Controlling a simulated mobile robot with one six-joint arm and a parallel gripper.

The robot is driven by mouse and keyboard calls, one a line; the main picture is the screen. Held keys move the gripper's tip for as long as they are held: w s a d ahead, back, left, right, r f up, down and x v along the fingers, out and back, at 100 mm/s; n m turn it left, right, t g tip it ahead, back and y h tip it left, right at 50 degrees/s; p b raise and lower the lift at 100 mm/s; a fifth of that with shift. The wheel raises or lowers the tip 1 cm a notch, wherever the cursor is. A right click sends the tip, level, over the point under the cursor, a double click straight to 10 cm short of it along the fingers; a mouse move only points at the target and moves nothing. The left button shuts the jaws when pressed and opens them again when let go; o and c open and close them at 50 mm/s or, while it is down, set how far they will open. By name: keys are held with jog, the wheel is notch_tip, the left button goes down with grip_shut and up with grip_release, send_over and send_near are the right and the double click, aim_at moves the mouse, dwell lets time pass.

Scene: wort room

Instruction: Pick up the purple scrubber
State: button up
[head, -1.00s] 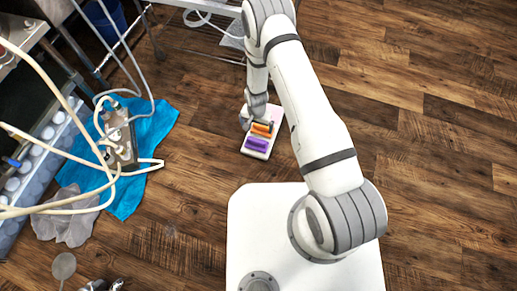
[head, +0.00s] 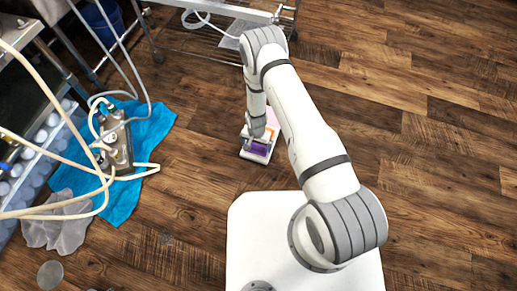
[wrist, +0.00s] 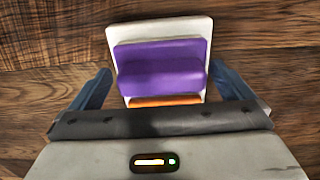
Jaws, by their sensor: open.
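The purple scrubber (wrist: 160,68) lies on a white tray (wrist: 117,32) on the wooden floor. In the wrist view it sits ahead of my gripper (wrist: 165,85), between and slightly beyond the two blue fingers, which are open and apart from it. An orange scrubber (wrist: 165,101) shows as a strip nearer my gripper, mostly hidden by it. In the head view, the purple scrubber (head: 259,149) shows at the tray's near end, partly covered by my gripper (head: 254,143) above it.
A blue cloth (head: 135,170) with a metal pump and loose hoses (head: 70,180) lies to the left of the tray. A wheeled metal frame (head: 225,35) stands behind. The wooden floor to the right is clear.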

jog(key=shift+c, duration=0.2)
jog(key=c, duration=0.9)
jog(key=shift+r, duration=0.2)
notch_tip(320, 180, up, 10)
jog(key=p, duration=0.4)
jog(key=shift+f, duration=0.15)
